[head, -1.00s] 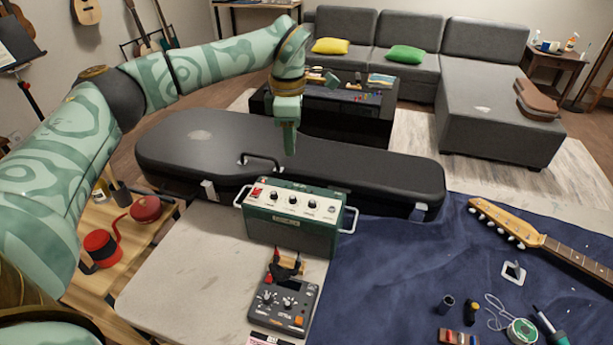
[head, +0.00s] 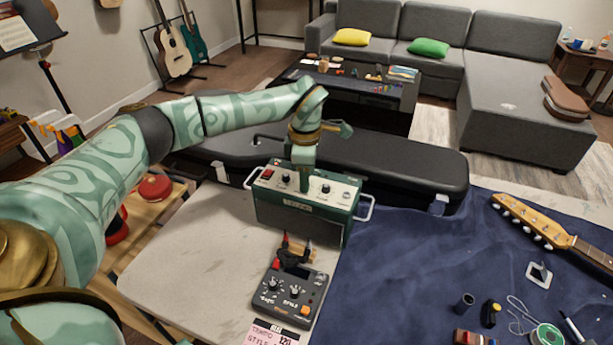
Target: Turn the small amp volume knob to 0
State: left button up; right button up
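The small amp is a dark green box with a pale top panel (head: 300,207) and side handles, on the table's left part. Its panel has a red switch (head: 268,174) at the left, then a row of black-tipped knobs. A left knob (head: 286,181) and a right knob (head: 325,189) show. The knob labels are too small to read. My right gripper is out of view.
A dark pedal-like device (head: 290,290) with knobs stands in front of the amp. A black guitar case (head: 400,165) lies behind it. A blue cloth (head: 420,260) with a guitar neck (head: 545,232) and small tools covers the right side. The pale tabletop (head: 195,255) left of the amp is bare.

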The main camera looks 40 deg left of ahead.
pick_arm(q)
grip_shut()
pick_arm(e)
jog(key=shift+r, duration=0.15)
